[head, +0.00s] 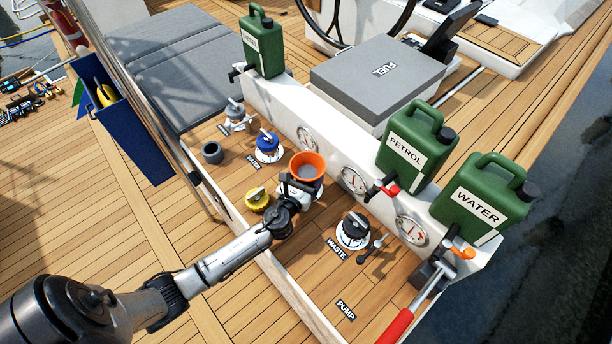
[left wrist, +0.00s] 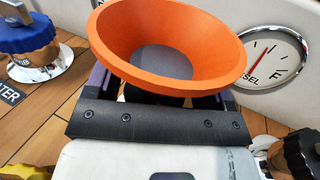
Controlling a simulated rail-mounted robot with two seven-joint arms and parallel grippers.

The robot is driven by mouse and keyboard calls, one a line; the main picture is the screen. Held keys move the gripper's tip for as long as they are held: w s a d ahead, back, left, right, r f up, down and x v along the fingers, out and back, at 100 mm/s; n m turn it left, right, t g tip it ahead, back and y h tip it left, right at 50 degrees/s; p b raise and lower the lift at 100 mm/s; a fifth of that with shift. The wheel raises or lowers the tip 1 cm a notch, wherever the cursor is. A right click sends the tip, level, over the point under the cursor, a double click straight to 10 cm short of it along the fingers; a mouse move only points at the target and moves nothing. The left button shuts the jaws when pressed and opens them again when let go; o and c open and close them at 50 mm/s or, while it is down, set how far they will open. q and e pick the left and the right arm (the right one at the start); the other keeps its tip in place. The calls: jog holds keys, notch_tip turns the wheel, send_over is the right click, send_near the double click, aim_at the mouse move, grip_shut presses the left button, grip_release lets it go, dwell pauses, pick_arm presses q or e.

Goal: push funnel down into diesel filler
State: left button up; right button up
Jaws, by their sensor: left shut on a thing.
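An orange funnel (head: 308,167) is upright between the jaws of my left gripper (head: 300,183), which is shut on it. In the left wrist view the funnel (left wrist: 168,45) fills the upper middle, its wide bowl open upward and a grey surface inside at the bottom. The fingers of my left gripper (left wrist: 160,100) sit on either side below the rim. The funnel's lower end and the diesel filler under it are hidden by the bowl and gripper, so I cannot tell how deep the funnel sits. My right gripper is not in view.
A blue cap (head: 268,141) on the water filler, a loose yellow cap (head: 258,199) and a black waste cap (head: 353,231) stand around the funnel. Behind is a white ledge with gauges (head: 354,181) and green cans for petrol (head: 415,143) and water (head: 482,201). A red-handled lever (head: 397,325) is at front right.

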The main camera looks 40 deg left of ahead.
pick_arm(q)
jog(key=shift+f, duration=0.2)
jog(key=o, duration=0.7)
jog(key=shift+c, duration=0.2)
jog(key=shift+v, duration=1.6)
jog(key=shift+p+v, duration=0.35)
jog(key=shift+v, duration=3.5)
jog(key=shift+s, duration=0.1)
